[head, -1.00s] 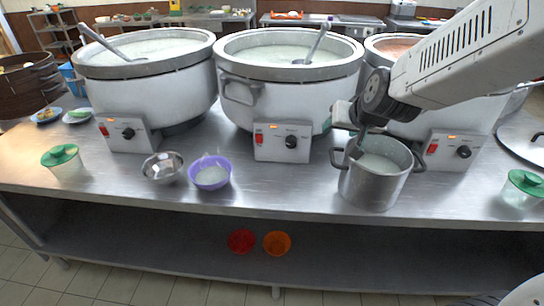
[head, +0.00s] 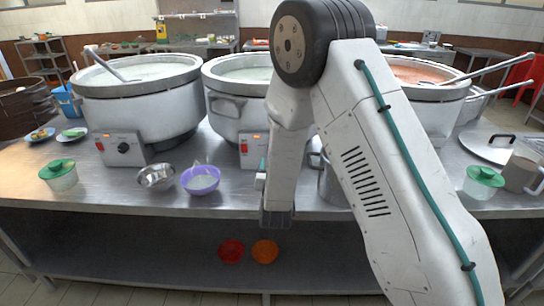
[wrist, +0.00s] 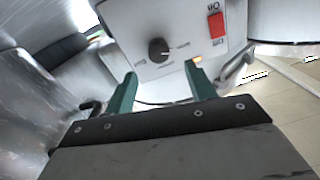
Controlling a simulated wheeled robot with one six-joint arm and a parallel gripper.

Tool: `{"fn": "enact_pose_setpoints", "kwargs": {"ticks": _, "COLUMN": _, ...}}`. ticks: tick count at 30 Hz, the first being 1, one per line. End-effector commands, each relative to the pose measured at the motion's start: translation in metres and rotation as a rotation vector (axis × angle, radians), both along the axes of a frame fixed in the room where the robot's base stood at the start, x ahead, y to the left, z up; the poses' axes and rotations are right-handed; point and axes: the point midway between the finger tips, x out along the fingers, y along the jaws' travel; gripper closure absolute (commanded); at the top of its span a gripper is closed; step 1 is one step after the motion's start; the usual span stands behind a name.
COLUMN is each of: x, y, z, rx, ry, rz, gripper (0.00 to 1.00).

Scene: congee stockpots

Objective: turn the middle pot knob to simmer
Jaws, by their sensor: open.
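The middle pot (head: 224,107) is a large white stockpot, partly behind my arm. Its control box (head: 247,147) shows only its left part with the red switch in the head view; my arm hides its knob there. In the wrist view the box face (wrist: 184,38) carries the black knob (wrist: 158,48), with a pale pointer mark, and the red switch (wrist: 216,26). My gripper (wrist: 164,73) is open, its two green fingers apart and empty. The fingertips are just short of the box, one to each side of the knob and apart from it.
A purple bowl (head: 200,181) and a steel bowl (head: 157,177) sit left on the counter. The left pot (head: 140,105) and right pot (head: 432,110) flank the middle one.

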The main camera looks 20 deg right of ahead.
Motion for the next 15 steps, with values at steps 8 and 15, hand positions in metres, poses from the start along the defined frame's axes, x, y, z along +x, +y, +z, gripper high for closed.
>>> {"fn": "enact_pose_setpoints", "kwargs": {"ticks": 8, "x": 0.044, "y": -0.016, "z": 0.001, "rx": 0.001, "ry": 0.000, "rz": -0.006, "gripper": 0.45}}
{"fn": "enact_pose_setpoints", "kwargs": {"ticks": 15, "x": 0.065, "y": -0.023, "z": 0.000, "rx": 0.001, "ry": 0.001, "rz": -0.006, "gripper": 0.45}}
